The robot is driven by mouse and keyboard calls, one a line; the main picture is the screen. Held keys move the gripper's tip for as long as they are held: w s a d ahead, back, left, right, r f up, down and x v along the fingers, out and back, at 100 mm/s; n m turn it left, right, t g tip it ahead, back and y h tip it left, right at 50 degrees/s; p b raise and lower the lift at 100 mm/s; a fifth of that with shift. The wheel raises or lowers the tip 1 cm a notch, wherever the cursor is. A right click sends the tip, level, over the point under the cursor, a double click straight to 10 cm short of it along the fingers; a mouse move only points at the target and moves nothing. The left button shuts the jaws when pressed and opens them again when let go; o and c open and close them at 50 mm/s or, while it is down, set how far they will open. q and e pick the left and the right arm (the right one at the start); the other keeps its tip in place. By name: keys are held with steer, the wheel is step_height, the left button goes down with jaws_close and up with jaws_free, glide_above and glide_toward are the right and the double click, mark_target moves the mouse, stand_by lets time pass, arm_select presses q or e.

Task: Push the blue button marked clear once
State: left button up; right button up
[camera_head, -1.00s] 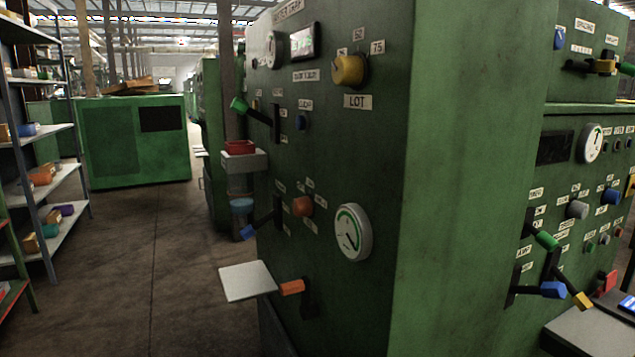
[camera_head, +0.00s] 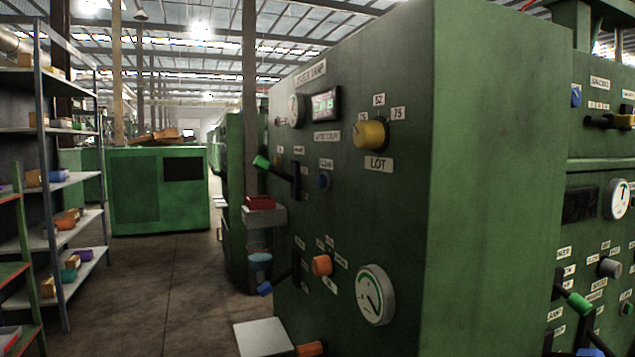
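A small blue button (camera_head: 323,181) sits on the left face of the large green machine (camera_head: 500,180), right of a green-handled lever (camera_head: 262,163). A small label (camera_head: 326,164) is just above it; its text is too blurred to read with certainty. The button is seen at a slant and nothing covers it. Neither of my grippers is in view.
Around the button are a yellow knob (camera_head: 370,134), a display (camera_head: 326,105), an orange knob (camera_head: 321,265) and a round gauge (camera_head: 375,295). A pale shelf plate (camera_head: 263,338) juts out below. Open floor (camera_head: 170,275) lies left, before a shelf rack (camera_head: 60,180).

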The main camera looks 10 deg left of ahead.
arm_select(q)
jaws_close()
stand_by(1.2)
